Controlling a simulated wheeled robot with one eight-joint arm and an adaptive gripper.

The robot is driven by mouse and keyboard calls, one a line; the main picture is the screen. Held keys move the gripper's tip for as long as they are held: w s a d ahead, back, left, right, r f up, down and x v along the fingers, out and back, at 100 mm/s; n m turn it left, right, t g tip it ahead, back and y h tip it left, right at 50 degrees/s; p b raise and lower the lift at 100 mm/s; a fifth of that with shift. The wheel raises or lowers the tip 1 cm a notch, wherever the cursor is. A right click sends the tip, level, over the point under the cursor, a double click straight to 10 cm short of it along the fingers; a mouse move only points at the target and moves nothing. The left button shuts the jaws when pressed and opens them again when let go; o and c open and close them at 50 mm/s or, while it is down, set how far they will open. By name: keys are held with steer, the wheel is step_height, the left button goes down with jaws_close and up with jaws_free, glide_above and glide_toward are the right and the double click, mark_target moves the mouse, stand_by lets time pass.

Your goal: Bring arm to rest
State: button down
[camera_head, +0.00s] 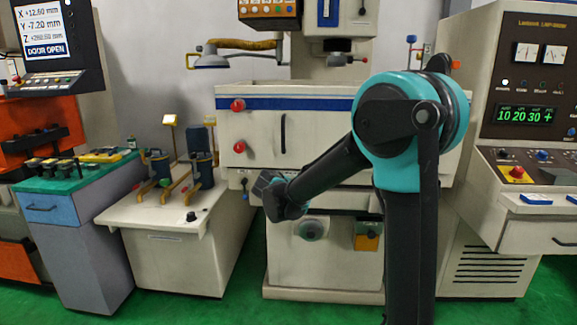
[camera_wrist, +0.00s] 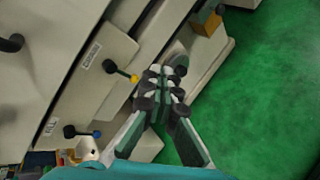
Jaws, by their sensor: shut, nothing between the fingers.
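My gripper (camera_wrist: 163,84) is shut and empty in the wrist view, its fingers together in front of the white machine's lower front and the green floor. In the head view my arm's teal joint stands right of centre, and the dark forearm slopes down and left from it. The arm's end lies in front of the white machine (camera_head: 262,142), below its long handle. The head view does not show the fingers clearly. I cannot tell how far the arm's end is from the machine.
A low white bench (camera_head: 165,215) with blue-and-yellow fixtures and a grey cabinet with a green top (camera_head: 60,182) stand at left. A control console (camera_head: 525,130) stands at right. Green floor (camera_wrist: 255,100) is open at right in the wrist view.

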steer(key=s+d+f+m+g+y, duration=0.1)
steer(key=s+d+f+m+g, duration=0.1)
steer(key=s+d+f+m, duration=0.4)
steer(key=s+d+f+m+g+y, duration=0.1)
steer(key=s+d+f+m+g, duration=0.25)
steer(key=s+d, duration=0.65)
steer(key=s+f+m+y, duration=0.1)
steer(key=s+f+m, duration=0.1)
steer(key=s, duration=0.4)
steer(key=s+f+m+y, duration=0.1)
steer(key=s+f+m, duration=0.2)
steer(key=s+m, duration=0.2)
steer(key=s+f+m+g+y, duration=0.1)
steer(key=s+f+m, duration=0.1)
steer(key=s, duration=0.4)
steer(key=shift+s+f+m, duration=0.25)
steer(key=shift+s+m, duration=0.15)
steer(key=shift+m, duration=0.45)
steer(key=c, duration=2.2)
jaws_free()
